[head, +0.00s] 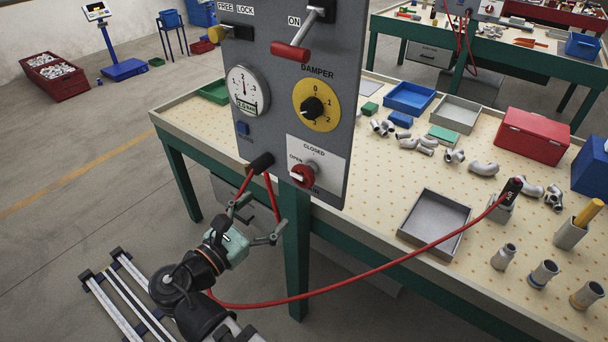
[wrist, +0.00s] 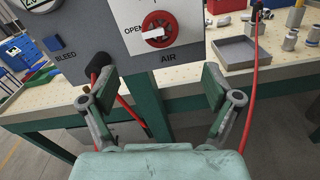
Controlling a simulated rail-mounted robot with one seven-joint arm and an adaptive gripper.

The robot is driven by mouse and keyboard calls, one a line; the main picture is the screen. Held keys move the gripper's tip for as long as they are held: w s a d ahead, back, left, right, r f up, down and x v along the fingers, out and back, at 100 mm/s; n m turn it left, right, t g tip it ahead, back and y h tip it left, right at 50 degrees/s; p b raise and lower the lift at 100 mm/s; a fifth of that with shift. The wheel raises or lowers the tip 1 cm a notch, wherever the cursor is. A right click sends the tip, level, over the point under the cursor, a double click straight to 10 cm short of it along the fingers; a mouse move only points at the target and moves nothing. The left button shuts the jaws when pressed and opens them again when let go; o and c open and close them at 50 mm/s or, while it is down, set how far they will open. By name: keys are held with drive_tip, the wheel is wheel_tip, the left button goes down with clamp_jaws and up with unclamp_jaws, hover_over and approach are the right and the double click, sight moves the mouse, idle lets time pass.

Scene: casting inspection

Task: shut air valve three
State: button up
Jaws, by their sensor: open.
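The air valve is a round red knob (head: 303,174) on a white plate (head: 330,158) low on a grey panel (head: 275,125). The plate reads OPEN at its left and CLOSED at its top. In the wrist view the red knob (wrist: 158,30) has a pale mark that seems to point left, towards OPEN. No number three is legible on it. My gripper (head: 258,217) is open and empty, below and left of the knob and apart from it. In the wrist view its fingers (wrist: 157,90) stand wide apart below the knob.
A black hose fitting (head: 262,163) with a red hose (head: 360,276) sits left of the valve, close to my fingers. Above are a damper dial (head: 317,107), gauge (head: 247,92) and red-handled lever (head: 291,52). A bench (head: 390,185) with castings and trays stands behind the panel.

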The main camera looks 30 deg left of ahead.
sight(300, 180)
drive_tip(key=w, duration=0.4)
drive_tip(key=w+p, duration=0.1)
drive_tip(key=w, duration=0.4)
drive_tip(key=w+p, duration=0.1)
drive_tip(key=w, duration=0.3)
drive_tip(key=shift+w+d, duration=0.3)
drive_tip(key=shift+d, duration=0.1)
drive_tip(key=c, duration=1.2)
